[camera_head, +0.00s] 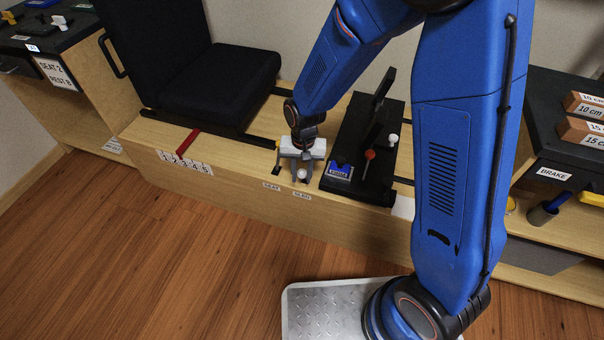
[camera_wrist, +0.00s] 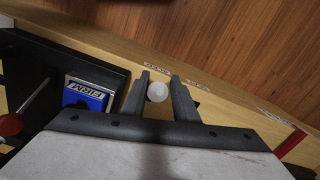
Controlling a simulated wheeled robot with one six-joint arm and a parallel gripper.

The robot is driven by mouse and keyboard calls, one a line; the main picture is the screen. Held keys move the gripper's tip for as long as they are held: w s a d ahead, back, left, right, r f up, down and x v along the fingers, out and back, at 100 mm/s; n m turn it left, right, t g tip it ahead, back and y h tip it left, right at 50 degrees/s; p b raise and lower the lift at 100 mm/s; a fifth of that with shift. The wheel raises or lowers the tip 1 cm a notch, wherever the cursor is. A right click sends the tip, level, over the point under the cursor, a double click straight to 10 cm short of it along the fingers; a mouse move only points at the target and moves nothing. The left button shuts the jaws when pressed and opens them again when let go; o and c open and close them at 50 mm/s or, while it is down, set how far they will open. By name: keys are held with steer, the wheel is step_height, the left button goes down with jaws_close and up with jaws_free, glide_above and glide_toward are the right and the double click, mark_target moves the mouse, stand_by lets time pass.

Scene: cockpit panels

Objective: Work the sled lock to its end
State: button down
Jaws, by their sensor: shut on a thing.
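The sled lock shows as a small round white knob (camera_head: 302,174) at the bench's front edge, behind the SLED label (camera_head: 301,195). The white knob (camera_wrist: 157,92) also shows in the wrist view, between my two fingers. My gripper (camera_head: 301,179) reaches down from above and is shut on this knob; its fingers (camera_wrist: 160,75) stand on either side of it. The knob's lower part and stem are hidden. The black seat (camera_head: 215,85) stands on its rails to the left of my gripper.
Right of my gripper is a black unit (camera_head: 378,185) with a blue FIRM block (camera_head: 339,171), a red-knobbed lever (camera_head: 369,155) and an upright black pedal. A numbered scale (camera_head: 185,163) with a red pointer (camera_head: 187,143) lies left. The wooden floor in front is clear.

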steer(key=c, duration=1.4)
jaws_free()
steer(key=shift+a, duration=0.25)
steer(key=shift+c, duration=0.2)
steer(key=shift+w+d+r, duration=0.1)
steer(key=shift+r, duration=0.4)
step_height(320, 180, up, 16)
steer(key=shift+w+d+r, duration=0.15)
steer(key=shift+d+r, duration=0.05)
steer(key=shift+d, duration=0.05)
